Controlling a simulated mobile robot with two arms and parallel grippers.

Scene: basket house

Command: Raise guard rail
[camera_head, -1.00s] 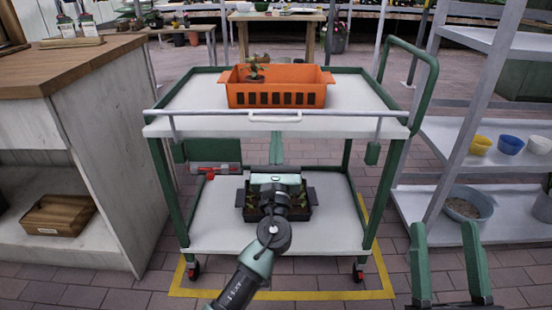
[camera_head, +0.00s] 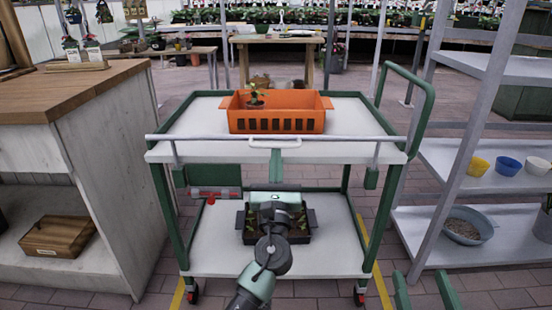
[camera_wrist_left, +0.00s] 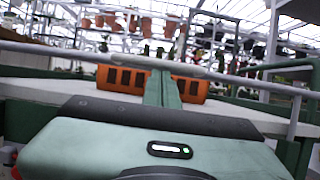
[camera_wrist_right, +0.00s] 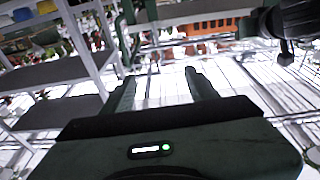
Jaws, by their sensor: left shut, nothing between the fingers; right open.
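The guard rail (camera_head: 210,137) is a thin grey bar across the front of a green-framed cart, with a white handle (camera_head: 275,143) at its middle. In the head view it lies level with the front edge of the top shelf. My left gripper (camera_head: 277,152) is shut and empty, fingers pointing up just below the handle. In the left wrist view the rail (camera_wrist_left: 50,50) crosses behind the shut fingertips (camera_wrist_left: 161,72); I cannot tell if they touch it. My right gripper (camera_head: 420,272) is open and empty, low at the right of the cart.
An orange crate (camera_head: 277,121) with a small plant stands on the cart's top shelf. A dark tray of plants (camera_head: 300,232) sits on the lower shelf, partly behind my left arm. A wooden-topped counter (camera_head: 75,85) is at the left, grey shelving (camera_head: 470,150) at the right.

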